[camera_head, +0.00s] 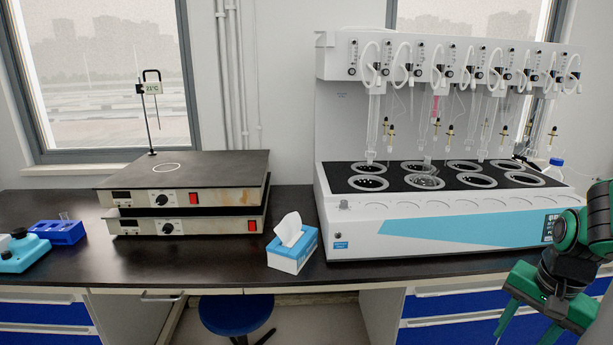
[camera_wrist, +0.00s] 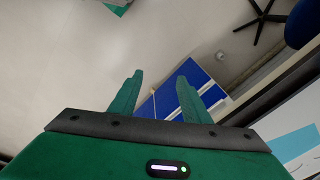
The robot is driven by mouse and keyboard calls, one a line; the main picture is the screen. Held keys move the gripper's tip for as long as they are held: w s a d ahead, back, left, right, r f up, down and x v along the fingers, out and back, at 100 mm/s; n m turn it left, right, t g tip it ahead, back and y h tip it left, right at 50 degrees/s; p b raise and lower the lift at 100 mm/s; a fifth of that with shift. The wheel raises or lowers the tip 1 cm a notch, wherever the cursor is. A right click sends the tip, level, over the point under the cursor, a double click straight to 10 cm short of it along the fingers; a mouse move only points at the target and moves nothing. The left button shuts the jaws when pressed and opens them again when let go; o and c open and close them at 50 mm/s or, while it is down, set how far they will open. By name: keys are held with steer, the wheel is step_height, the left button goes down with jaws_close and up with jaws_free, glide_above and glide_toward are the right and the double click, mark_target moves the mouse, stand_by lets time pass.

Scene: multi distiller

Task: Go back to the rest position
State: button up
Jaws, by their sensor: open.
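My gripper (camera_head: 526,318) is at the lower right in the head view, green, pointing down in front of the bench edge. In the wrist view my gripper (camera_wrist: 160,95) shows two green fingers spread apart with nothing between them. Beyond the fingers are the floor (camera_wrist: 75,60) and blue drawer fronts (camera_wrist: 190,88). The multi distiller (camera_head: 460,230) stands on the right of the bench, white with a light-blue stripe, behind my gripper. Its top holds several round wells with glassware and tubes above. My arm covers part of the bench's right end.
On the dark bench (camera_head: 60,205) are two stacked hotplates (camera_head: 185,185), a tissue box (camera_head: 292,250), a blue rack (camera_head: 62,233) and a light-blue device (camera_head: 22,252). A blue-capped bottle (camera_head: 555,168) is by the distiller's right end. A blue stool (camera_head: 236,313) stands below the bench.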

steer(key=s+a+r+n+g, duration=0.1)
steer(key=s+r+n, duration=0.3)
steer(key=s, duration=0.8)
steer(key=shift+r+n, duration=0.3)
steer(key=shift+r, duration=0.3)
steer(key=shift+a, duration=0.1)
steer(key=shift+w+f+g, duration=0.25)
steer(key=shift+w+g, duration=0.05)
steer(key=shift+w, duration=0.35)
